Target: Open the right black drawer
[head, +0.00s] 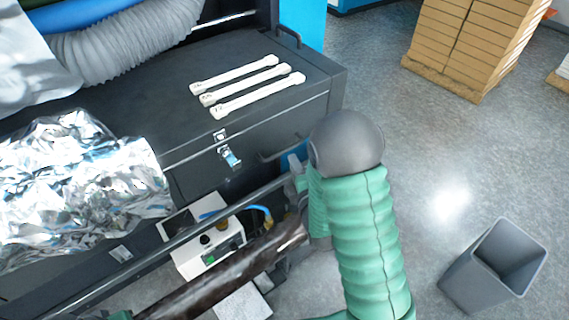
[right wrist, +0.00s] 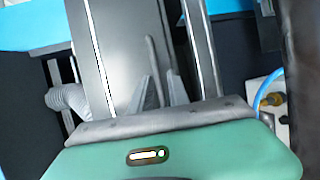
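The right black drawer (head: 250,130) is the dark front at the right end of the black cabinet, with a metal latch (head: 231,157) on it. Its bar handle (head: 282,151) sticks out near the right corner; it also shows in the right wrist view (right wrist: 154,62). My right gripper (head: 299,172) is at the handle, partly hidden by my grey and green arm. In the right wrist view its two fingers (right wrist: 161,92) stand apart, with the handle bar between them. I see no clear contact. The drawer looks shut. My left gripper is not in view.
Several white bars (head: 247,86) lie on the cabinet top (head: 180,120). Shiny foil rolls (head: 80,185) are at left. A dark brown rod (head: 225,270) and a white device (head: 208,250) are below the drawer. A grey bin (head: 495,268) and stacked boxes (head: 475,45) stand on the floor at right.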

